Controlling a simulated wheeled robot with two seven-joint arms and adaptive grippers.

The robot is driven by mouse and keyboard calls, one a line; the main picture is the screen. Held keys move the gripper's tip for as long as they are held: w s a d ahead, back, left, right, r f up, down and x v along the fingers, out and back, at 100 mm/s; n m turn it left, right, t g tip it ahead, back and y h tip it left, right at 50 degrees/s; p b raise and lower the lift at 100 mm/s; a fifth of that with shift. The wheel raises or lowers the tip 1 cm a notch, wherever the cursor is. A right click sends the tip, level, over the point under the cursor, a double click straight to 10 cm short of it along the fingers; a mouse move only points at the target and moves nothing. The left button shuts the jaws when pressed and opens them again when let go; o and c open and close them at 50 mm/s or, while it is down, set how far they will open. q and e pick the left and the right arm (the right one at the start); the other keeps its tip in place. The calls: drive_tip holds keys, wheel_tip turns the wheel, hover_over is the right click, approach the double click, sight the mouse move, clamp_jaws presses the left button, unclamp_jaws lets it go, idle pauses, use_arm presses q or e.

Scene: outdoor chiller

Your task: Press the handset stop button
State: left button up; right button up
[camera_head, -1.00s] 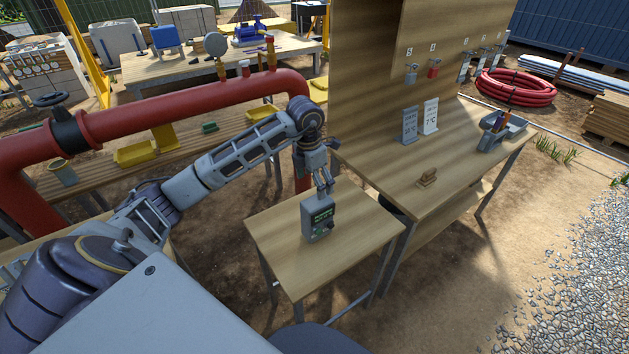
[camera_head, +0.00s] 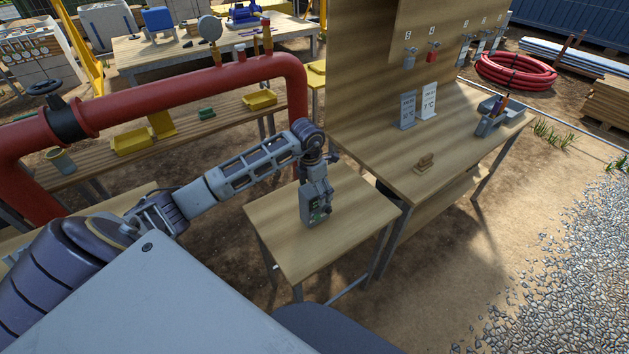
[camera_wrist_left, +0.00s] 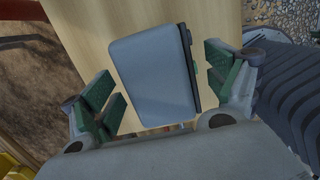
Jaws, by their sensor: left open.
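The grey handset (camera_head: 314,210) stands upright on a small wooden table (camera_head: 280,235). Its dark front shows a green patch and small controls, too small to tell which is the stop button. My left gripper (camera_head: 318,180) is directly above it, pointing down, and hides its upper part. In the left wrist view the handset's grey top (camera_wrist_left: 155,75) lies between the two green-padded fingers of my open left gripper (camera_wrist_left: 160,88). A gap shows on the left; the right finger is close to the dark front edge. My right gripper is not in view.
A red pipe (camera_head: 190,95) runs behind my left arm. The table is otherwise clear.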

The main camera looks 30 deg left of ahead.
use_arm(q)
drive_tip(key=shift+w+f, duration=0.2)
drive_tip(key=shift+f, duration=1.65)
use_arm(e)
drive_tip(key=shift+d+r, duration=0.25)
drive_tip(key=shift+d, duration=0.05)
use_arm(q)
drive_tip(key=c, duration=1.2)
drive_tip(key=o, duration=0.5)
clamp_jaws()
drive_tip(key=shift+s+f, duration=0.1)
drive_tip(key=shift+f, duration=0.05)
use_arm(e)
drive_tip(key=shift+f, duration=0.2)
